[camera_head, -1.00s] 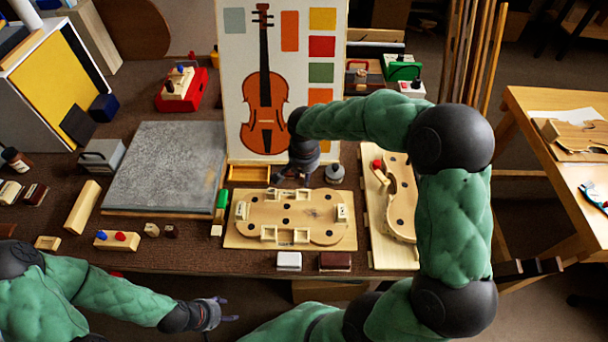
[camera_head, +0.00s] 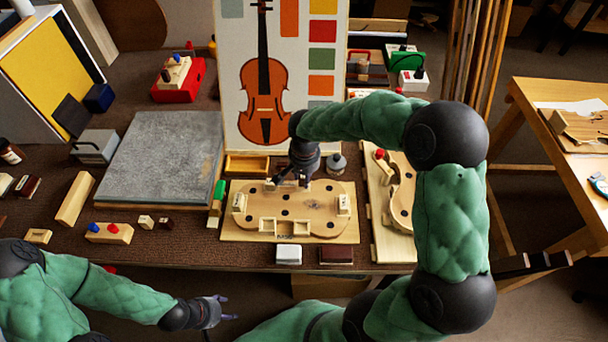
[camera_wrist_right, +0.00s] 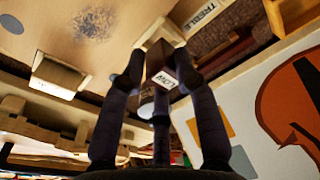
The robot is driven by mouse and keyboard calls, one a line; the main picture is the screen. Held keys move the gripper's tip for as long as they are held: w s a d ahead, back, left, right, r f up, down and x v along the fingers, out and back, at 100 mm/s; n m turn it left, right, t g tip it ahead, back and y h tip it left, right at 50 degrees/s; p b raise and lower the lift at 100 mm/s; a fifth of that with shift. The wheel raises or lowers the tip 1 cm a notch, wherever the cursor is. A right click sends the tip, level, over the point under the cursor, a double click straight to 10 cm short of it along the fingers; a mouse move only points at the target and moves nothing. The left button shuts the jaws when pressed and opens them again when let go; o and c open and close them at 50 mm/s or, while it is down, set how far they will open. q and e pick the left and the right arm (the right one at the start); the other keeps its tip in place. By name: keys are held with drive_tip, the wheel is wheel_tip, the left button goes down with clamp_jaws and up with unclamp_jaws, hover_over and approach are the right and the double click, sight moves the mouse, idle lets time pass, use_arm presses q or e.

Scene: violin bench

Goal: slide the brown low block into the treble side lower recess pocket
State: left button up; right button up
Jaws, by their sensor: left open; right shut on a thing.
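The brown low block (camera_wrist_right: 158,52), dark with a white printed label, is gripped between the fingers of my right gripper (camera_wrist_right: 158,75). In the head view my right gripper (camera_head: 296,181) is over the far edge of the violin-shaped wooden form (camera_head: 270,205); its fingers hide the block and that edge there. A TREBLE label (camera_wrist_right: 203,14) shows beside the form in the right wrist view. The treble side lower recess pocket cannot be made out clearly. The block is apart from the form as far as I can tell. My left gripper (camera_head: 222,308) is open and empty at the table's front.
Cream pocket pieces (camera_head: 285,227) line the form's near side. A white block (camera_head: 289,254) and a dark brown block (camera_head: 336,255) lie in front. A wooden tray (camera_head: 247,165) and a small grey jar (camera_head: 336,162) stand behind. A grey slab (camera_head: 160,160) is at left.

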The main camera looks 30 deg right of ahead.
drive_tip(key=shift+m+b, duration=0.3)
drive_tip(key=shift+b, duration=0.05)
idle(1.4)
drive_tip(key=shift+f+b, duration=1)
drive_tip(key=shift+f, duration=0.3)
drive_tip(key=o, duration=0.8)
drive_tip(key=r, duration=0.8)
drive_tip(key=s+r, duration=0.1)
drive_tip(key=r, duration=0.3)
drive_tip(key=shift+a, duration=0.35)
drive_tip(key=shift+s+f, duration=0.1)
